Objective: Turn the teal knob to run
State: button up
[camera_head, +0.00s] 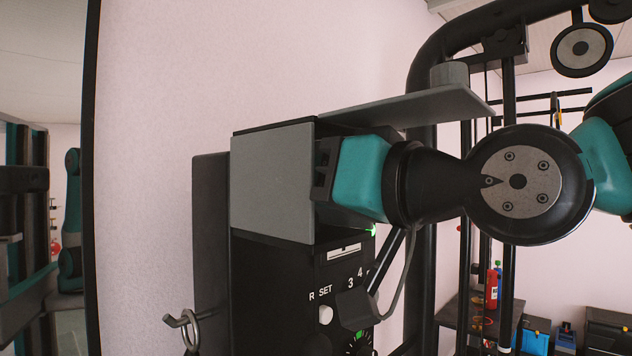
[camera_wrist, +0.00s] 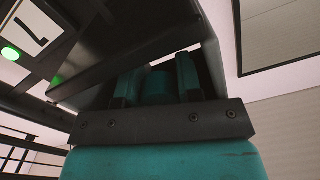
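My gripper (camera_wrist: 158,85) reaches under a hood on the wall-mounted machine. In the wrist view its two teal fingers stand apart, with a rounded teal piece (camera_wrist: 158,83) between them. This piece looks like the teal knob, but its markings are hidden. I cannot tell whether the fingers touch it or only stand around it. In the head view the hood's grey side panel (camera_head: 272,180) and my own wrist hide the fingertips and the knob.
The black panel (camera_head: 265,290) below carries a white button (camera_head: 325,315) by the partly hidden word RESET, numbers, and green lights, one at left in the wrist view (camera_wrist: 10,53). A ring hangs on a hook (camera_head: 190,328) at lower left. A grey shelf (camera_head: 410,105) juts out above my wrist.

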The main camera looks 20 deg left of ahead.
jog(key=shift+f+b, duration=0.1)
jog(key=shift+b, duration=0.35)
jog(key=shift+f+n+b, duration=0.15)
jog(key=shift+n+b, duration=0.55)
jog(key=shift+b, duration=0.15)
jog(key=n+b, duration=0.2)
jog(key=b, duration=0.1)
jog(key=n+b, duration=0.3)
jog(key=n, duration=0.1)
jog(key=shift+b, duration=0.4)
jog(key=shift+w+r+n+b, duration=0.1)
jog(key=shift+r+n+b, duration=0.1)
jog(key=shift+n+b, duration=0.45)
jog(key=o, duration=0.6)
jog(key=shift+o, duration=0.2)
